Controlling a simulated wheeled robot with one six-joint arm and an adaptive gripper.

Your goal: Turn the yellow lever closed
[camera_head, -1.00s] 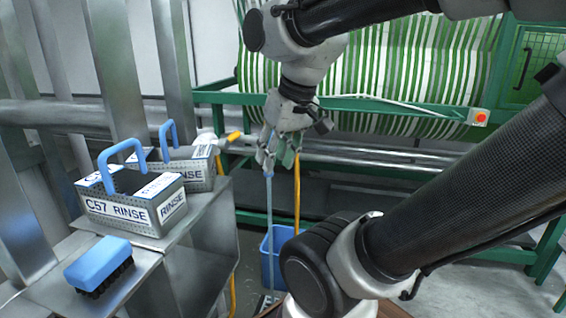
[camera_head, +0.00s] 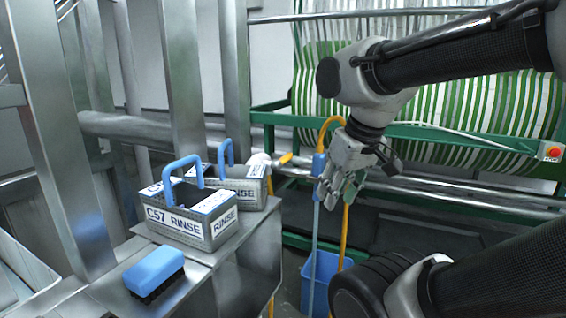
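The yellow lever (camera_head: 286,158) is small and sits on a pale fitting at the pipe, just behind and right of the rear rinse box. It points up and to the right. My gripper (camera_head: 336,196) hangs to the right of the lever and lower in the picture, pointing down and apart from it. Its fingers look spread, with nothing seen between them. A blue pole and an orange hose pass behind the fingers.
Two grey rinse boxes with blue handles, the front one (camera_head: 190,227) and the rear one (camera_head: 245,192), stand on a metal bench with a blue brush (camera_head: 153,270). A blue bucket (camera_head: 319,280) stands below my gripper. A green frame (camera_head: 440,134) with striped webbing is behind.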

